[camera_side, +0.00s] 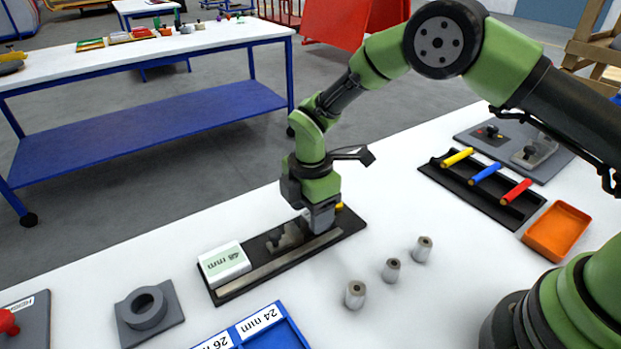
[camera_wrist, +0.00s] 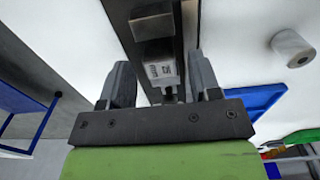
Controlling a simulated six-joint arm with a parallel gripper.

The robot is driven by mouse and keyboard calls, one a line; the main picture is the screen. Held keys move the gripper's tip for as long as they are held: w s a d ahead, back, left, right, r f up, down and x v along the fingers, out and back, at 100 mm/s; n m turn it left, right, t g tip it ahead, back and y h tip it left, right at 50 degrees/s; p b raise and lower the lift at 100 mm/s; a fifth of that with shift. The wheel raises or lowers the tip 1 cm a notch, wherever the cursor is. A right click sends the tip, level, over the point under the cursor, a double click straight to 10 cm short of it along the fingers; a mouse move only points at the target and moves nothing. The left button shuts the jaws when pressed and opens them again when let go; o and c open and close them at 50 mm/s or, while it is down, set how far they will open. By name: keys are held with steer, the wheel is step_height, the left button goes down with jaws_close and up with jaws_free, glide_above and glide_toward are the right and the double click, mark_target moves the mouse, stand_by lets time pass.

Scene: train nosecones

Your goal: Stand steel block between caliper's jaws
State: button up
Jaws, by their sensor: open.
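The caliper (camera_side: 282,264) lies on a dark base, with a white "48 mm" display (camera_side: 225,264) at its left end. My gripper (camera_side: 322,226) is low over the caliper's right part and hides some of it. A pale grey block-like piece (camera_wrist: 152,24) shows on the dark strip beyond the fingertips. I cannot tell whether it is the steel block or a caliper jaw. A dark caliper part (camera_side: 275,237) stands beside the display.
Three short steel cylinders (camera_side: 391,270) stand on the white table right of the caliper. A blue labelled tray (camera_side: 262,327) is in front. A grey ring holder (camera_side: 148,309) is at left. A rack of coloured handles (camera_side: 486,176) and an orange tray (camera_side: 557,230) are at right.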

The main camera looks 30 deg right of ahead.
steer(key=s+d+r+m+t+y, duration=0.1)
steer(key=s+d+r+m, duration=0.15)
steer(key=r, duration=0.85)
steer(key=s+d+r+m+t, duration=0.15)
steer(key=r+m, duration=0.25)
steer(key=r, duration=0.7)
steer(key=s+d+r+m+t, duration=0.2)
steer(key=s+d+m, duration=0.1)
steer(key=s+m, duration=0.5)
steer(key=s+d+r+m+t+y, duration=0.1)
steer(key=s+d+r+m+t, duration=0.1)
steer(key=s+m, duration=0.5)
steer(key=s+d+r, duration=0.1)
steer(key=s, duration=0.3)
steer(key=shift+r+m+t, duration=0.15)
steer(key=shift+m+t, duration=0.2)
